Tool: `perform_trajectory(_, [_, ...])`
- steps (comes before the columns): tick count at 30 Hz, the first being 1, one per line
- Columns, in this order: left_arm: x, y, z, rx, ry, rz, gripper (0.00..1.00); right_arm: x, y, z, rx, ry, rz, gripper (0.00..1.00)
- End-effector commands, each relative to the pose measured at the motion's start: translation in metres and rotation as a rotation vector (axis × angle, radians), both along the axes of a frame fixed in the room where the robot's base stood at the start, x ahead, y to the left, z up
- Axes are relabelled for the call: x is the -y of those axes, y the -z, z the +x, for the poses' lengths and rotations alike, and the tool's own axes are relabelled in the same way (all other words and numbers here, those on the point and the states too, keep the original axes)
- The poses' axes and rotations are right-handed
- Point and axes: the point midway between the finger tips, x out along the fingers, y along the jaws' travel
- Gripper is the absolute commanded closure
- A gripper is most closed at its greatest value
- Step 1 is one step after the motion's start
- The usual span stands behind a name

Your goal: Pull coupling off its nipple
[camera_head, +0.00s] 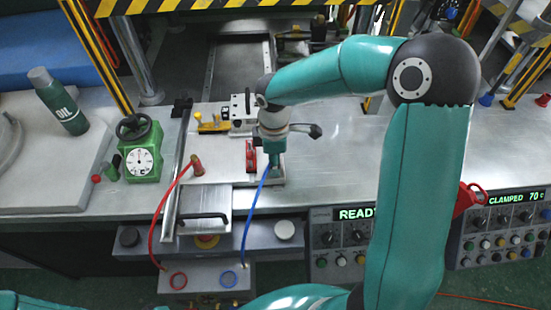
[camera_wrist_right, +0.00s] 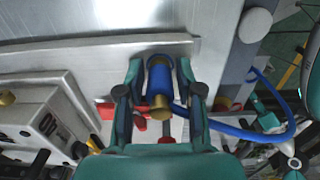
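The blue coupling (camera_wrist_right: 159,80) with a brass end stands between the two fingers of my right gripper (camera_wrist_right: 160,72) in the right wrist view. One finger is on each side, close to it; whether they touch it is unclear. In the head view my right gripper (camera_head: 275,150) points down at the plate's right side, where its wrist hides most of the coupling. The blue hose (camera_head: 257,212) runs from there down to the front panel. The nipple under the coupling is hidden. My left gripper is not in view.
A red hose (camera_head: 163,215) leads to a brass-coloured fitting (camera_head: 196,163) on the left of the plate. A red clamp (camera_head: 251,155) stands close to my right gripper. A green dial device (camera_head: 143,155) and an oil bottle (camera_head: 58,101) are farther left. The bench right of my gripper is clear.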

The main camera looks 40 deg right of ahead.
Motion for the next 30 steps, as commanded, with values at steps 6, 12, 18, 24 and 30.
perform_trajectory(6, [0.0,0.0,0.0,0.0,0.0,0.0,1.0,0.0,0.0,0.0,0.0,0.001,0.0,1.0])
perform_trajectory(12, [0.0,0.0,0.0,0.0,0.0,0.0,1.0,0.0,0.0,0.0,0.001,0.001,-0.001,1.0])
perform_trajectory(18, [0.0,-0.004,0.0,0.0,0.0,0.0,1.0,0.001,-0.005,0.0,0.001,0.001,-0.001,1.0])
perform_trajectory(24, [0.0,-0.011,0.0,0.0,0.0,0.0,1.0,0.001,-0.013,0.0,0.001,0.001,0.0,1.0])
perform_trajectory(30, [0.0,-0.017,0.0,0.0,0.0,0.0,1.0,0.001,-0.021,0.0,0.001,0.001,0.0,1.0])
